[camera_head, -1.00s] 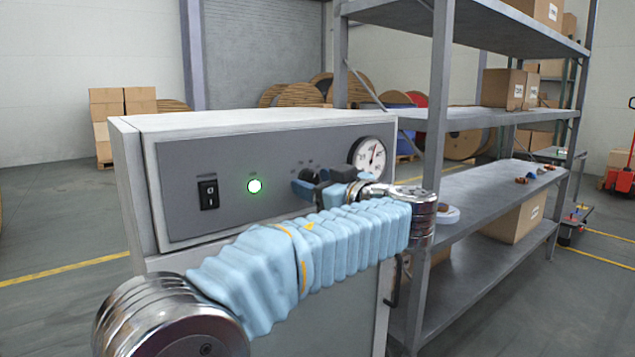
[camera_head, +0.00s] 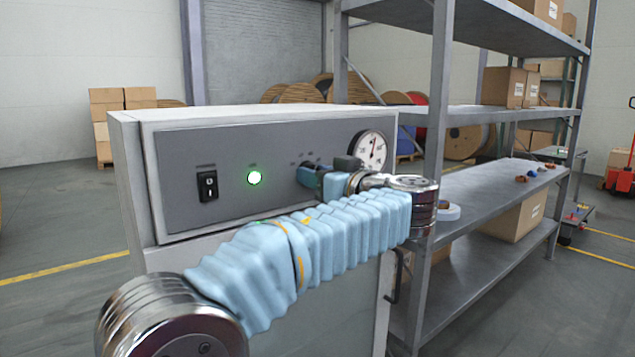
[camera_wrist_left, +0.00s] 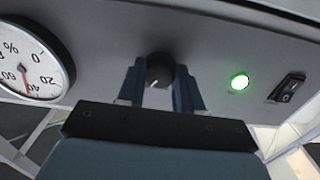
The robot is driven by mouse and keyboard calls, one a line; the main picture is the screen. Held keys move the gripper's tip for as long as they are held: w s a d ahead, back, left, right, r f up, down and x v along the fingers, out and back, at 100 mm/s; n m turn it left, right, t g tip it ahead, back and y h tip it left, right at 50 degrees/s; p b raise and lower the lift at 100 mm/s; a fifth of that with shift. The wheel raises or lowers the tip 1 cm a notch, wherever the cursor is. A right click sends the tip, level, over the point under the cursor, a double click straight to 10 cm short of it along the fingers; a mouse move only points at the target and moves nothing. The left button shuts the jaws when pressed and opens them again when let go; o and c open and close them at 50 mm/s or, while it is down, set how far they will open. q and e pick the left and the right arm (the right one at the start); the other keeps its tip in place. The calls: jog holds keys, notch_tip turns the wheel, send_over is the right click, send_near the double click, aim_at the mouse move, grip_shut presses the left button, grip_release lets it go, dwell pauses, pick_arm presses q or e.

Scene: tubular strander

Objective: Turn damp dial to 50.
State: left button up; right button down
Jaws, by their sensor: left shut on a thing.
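The damp dial (camera_wrist_left: 159,71) is a small round dark knob with a white pointer mark on the grey control panel (camera_head: 225,205). My left gripper (camera_head: 312,172) reaches the panel from the right. In the left wrist view its two blue fingers (camera_wrist_left: 159,86) are on either side of the dial and shut on it. The head view hides most of the dial behind the gripper. A round white percent gauge (camera_head: 371,151) sits to the right of the dial. The gauge also shows in the left wrist view (camera_wrist_left: 28,66), with a red needle; its exact reading is unclear. My right gripper is not in view.
A black rocker switch (camera_head: 208,186) and a lit green lamp (camera_head: 254,178) are on the panel left of the dial. A grey metal shelf rack (camera_head: 480,195) stands close on the right. Cable reels and boxes are behind.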

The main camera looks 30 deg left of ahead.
pick_arm(q)
jog(key=shift+m+b, duration=0.75)
jog(key=shift+m, duration=2.05)
jog(key=o, duration=1)
jog(key=b+v, duration=0.1)
jog(key=v, duration=1.3)
jog(key=shift+a, duration=0.1)
